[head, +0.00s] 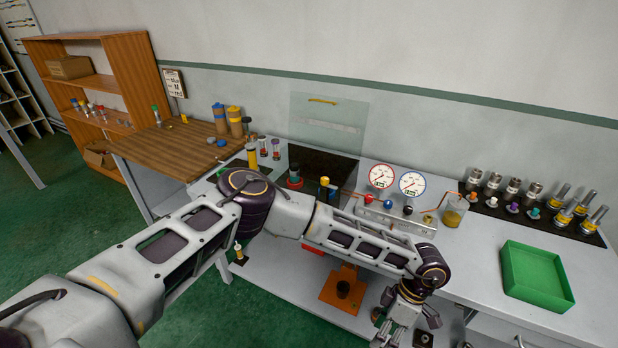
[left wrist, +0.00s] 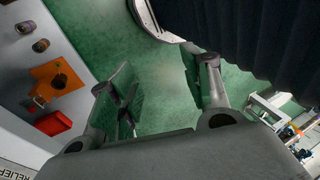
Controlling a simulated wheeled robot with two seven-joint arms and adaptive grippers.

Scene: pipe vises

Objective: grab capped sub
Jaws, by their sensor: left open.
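My left gripper (head: 404,325) hangs low in front of the workbench's front edge, its fingers pointing down. In the left wrist view its two fingers (left wrist: 160,92) are apart, with only green floor between them. I cannot tell which part is the capped sub. Candidates are the steel cylindrical fittings (head: 494,184) and the small coloured caps or plugs (head: 513,208) on the black mat at the back right. The gripper is well apart from these. My right gripper is not in view.
A green tray (head: 536,274) stands on the bench at the right. Two round gauges (head: 382,176) and a valve block stand at the middle. An orange plate (left wrist: 58,82) with a dark round part and a red block (left wrist: 53,123) sit on the lower shelf. A wooden table (head: 170,147) stands at left.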

